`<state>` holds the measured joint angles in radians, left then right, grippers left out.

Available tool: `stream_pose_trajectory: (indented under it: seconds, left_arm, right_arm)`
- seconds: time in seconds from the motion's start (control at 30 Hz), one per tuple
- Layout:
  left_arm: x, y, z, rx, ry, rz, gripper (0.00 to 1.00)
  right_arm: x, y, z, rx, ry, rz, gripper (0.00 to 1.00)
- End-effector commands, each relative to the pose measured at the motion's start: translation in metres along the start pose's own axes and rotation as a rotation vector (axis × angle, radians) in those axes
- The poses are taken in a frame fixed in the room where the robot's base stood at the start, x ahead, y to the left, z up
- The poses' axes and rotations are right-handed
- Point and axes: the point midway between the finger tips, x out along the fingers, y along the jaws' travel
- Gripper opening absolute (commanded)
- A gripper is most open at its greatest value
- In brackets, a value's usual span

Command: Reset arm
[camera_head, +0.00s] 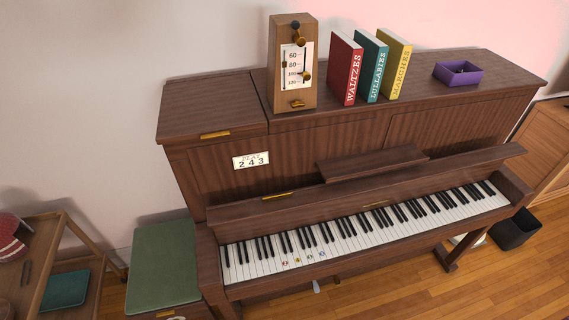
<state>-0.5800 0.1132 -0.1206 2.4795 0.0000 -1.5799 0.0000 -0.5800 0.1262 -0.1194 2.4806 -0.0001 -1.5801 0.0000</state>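Neither of my grippers shows in the head view, and no part of my arms can be made out with certainty. A brown upright piano (360,138) fills the middle of the view, with its row of keys (370,227) uncovered. A few small coloured marks lie on keys left of the middle.
On the piano top stand a wooden metronome (281,90), red (346,72), teal (374,68) and yellow (397,62) books, and a purple box (457,73). A green-topped stool (163,262) and wooden shelf (40,262) stand left. A dark bin (516,229) stands right on open floor.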

Motion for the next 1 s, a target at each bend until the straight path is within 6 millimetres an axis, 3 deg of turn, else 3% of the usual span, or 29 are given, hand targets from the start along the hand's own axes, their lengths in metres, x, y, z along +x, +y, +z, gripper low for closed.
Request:
stream_pose_trajectory:
  seconds: [0.1, 1.0]
  left_arm:
    - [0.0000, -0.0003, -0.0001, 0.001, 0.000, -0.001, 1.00]
    - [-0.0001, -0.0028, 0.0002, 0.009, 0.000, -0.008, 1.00]
  right_arm:
    - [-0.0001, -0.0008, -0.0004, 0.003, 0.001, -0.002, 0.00]
    - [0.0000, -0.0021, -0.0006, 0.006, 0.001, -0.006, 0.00]
